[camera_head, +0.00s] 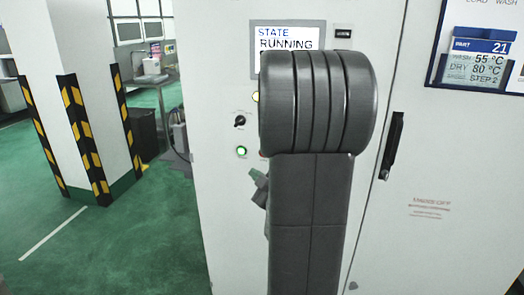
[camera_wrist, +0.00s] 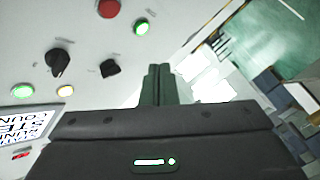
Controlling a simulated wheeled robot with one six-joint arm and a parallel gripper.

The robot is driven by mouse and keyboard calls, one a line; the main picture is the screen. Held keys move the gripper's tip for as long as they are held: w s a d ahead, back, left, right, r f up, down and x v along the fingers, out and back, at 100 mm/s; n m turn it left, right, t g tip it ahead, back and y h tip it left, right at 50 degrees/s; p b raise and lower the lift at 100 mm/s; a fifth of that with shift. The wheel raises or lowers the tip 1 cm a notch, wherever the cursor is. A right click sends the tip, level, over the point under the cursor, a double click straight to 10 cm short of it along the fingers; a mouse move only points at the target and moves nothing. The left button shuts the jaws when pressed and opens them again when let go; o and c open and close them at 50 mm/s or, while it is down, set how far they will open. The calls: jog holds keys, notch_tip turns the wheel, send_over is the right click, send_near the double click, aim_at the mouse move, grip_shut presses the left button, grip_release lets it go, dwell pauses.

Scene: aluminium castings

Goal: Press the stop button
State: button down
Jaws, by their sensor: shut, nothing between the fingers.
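The red stop button (camera_wrist: 108,8) is at the top edge of the wrist view, partly cut off, on the pale cabinet panel. In the head view my arm covers nearly all of it. My gripper (camera_wrist: 160,70) is shut and empty, its fingertips below and to the right of the red button in the wrist view. I cannot tell how far the tips are from the panel. In the head view the gripper is mostly hidden behind my arm. The display (camera_head: 288,36) reads STATE RUNNING.
A lit green button (camera_wrist: 141,27) is beside the red one and also shows in the head view (camera_head: 241,151). Black knobs (camera_wrist: 58,63) and (camera_wrist: 110,68) and lit lamps (camera_wrist: 65,91) share the panel. A door handle (camera_head: 391,146) is right of my arm. Green floor (camera_head: 140,235) is free at left.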

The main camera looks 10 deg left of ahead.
dwell(0.3)
jog(key=w+p, duration=0.2)
jog(key=w, duration=0.6)
jog(key=shift+w+d, duration=0.2)
jog(key=shift+w, duration=0.2)
jog(key=shift+w, duration=0.1)
dwell(1.7)
jog(key=shift+w, duration=0.3)
jog(key=shift+w+b, duration=0.4)
dwell(0.7)
jog(key=shift+s, duration=0.1)
jog(key=shift+s+b, duration=0.55)
jog(key=shift+s, duration=0.15)
